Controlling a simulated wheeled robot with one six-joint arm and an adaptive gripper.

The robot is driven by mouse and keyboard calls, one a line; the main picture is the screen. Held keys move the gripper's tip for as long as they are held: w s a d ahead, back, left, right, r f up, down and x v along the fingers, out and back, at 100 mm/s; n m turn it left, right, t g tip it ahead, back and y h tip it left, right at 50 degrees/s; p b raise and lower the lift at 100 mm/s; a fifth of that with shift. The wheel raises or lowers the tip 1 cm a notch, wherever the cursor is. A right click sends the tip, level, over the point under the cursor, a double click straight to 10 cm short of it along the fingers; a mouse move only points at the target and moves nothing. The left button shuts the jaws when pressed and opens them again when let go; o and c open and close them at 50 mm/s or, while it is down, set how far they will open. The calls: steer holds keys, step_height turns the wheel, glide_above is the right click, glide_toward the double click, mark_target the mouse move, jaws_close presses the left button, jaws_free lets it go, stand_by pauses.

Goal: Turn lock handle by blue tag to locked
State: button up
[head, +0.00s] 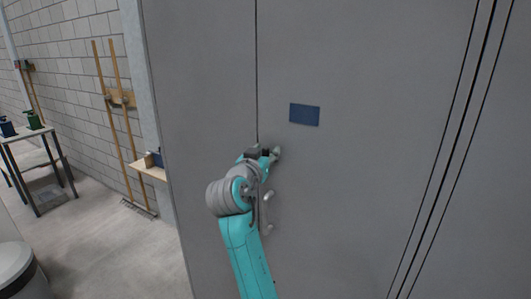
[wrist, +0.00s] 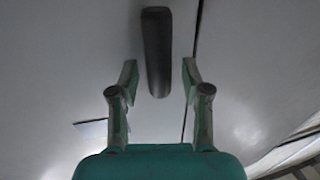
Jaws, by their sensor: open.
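A blue tag (head: 304,114) is fixed on the grey cabinet door, right of the vertical door seam in the head view. In the wrist view the handle (wrist: 156,45) is a dark bar running lengthwise. Its near end appears between the two spread fingers of my gripper (wrist: 159,78), with gaps on both sides. My gripper is open and empty. I cannot tell how deep the handle sits between the fingers.
The flat cabinet doors (head: 380,180) fill the middle and right and stand close to my arm. At left are long-handled tools (head: 115,120) on the brick wall, a small table (head: 32,140) with bottles, and a wooden shelf (head: 150,171). The floor at left is partly clear.

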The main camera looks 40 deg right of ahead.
steer(key=shift+c, duration=0.2)
jaws_close()
steer(key=shift+n, duration=0.3)
steer(key=n, duration=0.3)
steer(key=shift+w+a+y, duration=0.2)
steer(key=shift+w+y, duration=0.1)
steer(key=shift+w, duration=0.1)
steer(key=shift+w+a+f+n+g, duration=0.1)
steer(key=shift+w+f+n+g, duration=0.3)
steer(key=shift+n, duration=1.65)
steer(key=shift+w+a+f+n+g, duration=0.15)
steer(key=shift+f+n+g, duration=0.5)
steer(key=shift+n, duration=1.35)
steer(key=shift+w+a+f+n+g, duration=0.1)
steer(key=shift+w+f+n+g, duration=0.15)
steer(key=shift+n+g, duration=1.2)
steer(key=shift+n+t, duration=0.6)
steer(key=shift+n, duration=0.1)
